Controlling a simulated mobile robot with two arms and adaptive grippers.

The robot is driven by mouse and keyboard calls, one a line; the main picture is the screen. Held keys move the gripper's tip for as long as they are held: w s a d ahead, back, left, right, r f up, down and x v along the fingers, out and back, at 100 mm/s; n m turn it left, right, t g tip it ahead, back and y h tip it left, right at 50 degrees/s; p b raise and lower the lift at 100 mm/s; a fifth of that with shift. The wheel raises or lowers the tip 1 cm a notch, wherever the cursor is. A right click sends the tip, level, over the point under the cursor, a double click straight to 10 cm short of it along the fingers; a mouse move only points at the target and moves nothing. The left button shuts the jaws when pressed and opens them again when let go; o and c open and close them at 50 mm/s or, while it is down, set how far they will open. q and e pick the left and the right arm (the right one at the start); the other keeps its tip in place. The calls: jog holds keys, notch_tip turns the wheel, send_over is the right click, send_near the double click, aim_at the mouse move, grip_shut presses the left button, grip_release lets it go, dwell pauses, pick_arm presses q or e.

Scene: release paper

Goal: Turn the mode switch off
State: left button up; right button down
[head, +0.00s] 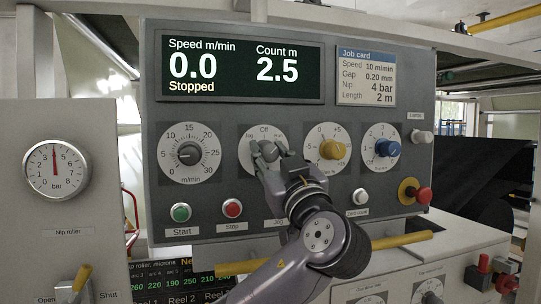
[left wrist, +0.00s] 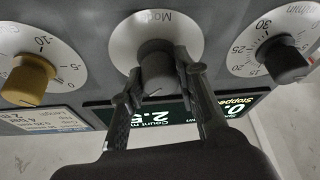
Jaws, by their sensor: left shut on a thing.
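The mode switch is a dark grey knob on a round white dial (head: 248,158) with "Off" at its top and "Jog" at its upper left. In the left wrist view, which shows the panel upside down, the mode switch knob (left wrist: 156,66) sits between my fingers. My left gripper (head: 266,152) is shut on this knob, a finger at each side, and hides much of the dial's right side. I cannot tell surely where the knob points. The display (head: 240,92) reads 0.0 m/min, 2.5 m, "Stopped". My right gripper is not in view.
Close beside the mode dial are the black speed knob (head: 189,153) and the yellow knob (head: 331,149); a blue knob (head: 386,148) is farther right. Below are the green Start button (head: 181,212) and red Stop button (head: 231,208). A red emergency button (head: 423,196) protrudes at right.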

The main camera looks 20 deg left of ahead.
pick_arm(q)
jog(key=shift+f+b, duration=0.2)
jog(key=shift+b, duration=0.35)
jog(key=n+b, duration=0.2)
jog(key=n+g+y+b, duration=0.1)
jog(key=n+b, duration=0.1)
jog(key=shift+d+f+g+b, duration=0.2)
jog(key=shift+g+b, duration=0.1)
jog(key=shift+b, duration=0.1)
jog(key=shift+r+n+b, duration=0.1)
jog(key=shift+n+b, duration=0.25)
jog(key=shift+n, duration=0.15)
jog(key=n+g, duration=0.1)
jog(key=n+y, duration=0.1)
jog(key=n, duration=0.1)
jog(key=shift+w+r+g+b, duration=0.1)
jog(key=shift+r+g+b, duration=0.15)
jog(key=shift+g+b, duration=0.15)
jog(key=shift+a+r+n+g, duration=0.1)
jog(key=shift+n+g, duration=0.7)
jog(key=shift+n, duration=1.1)
jog(key=o, duration=1.2)
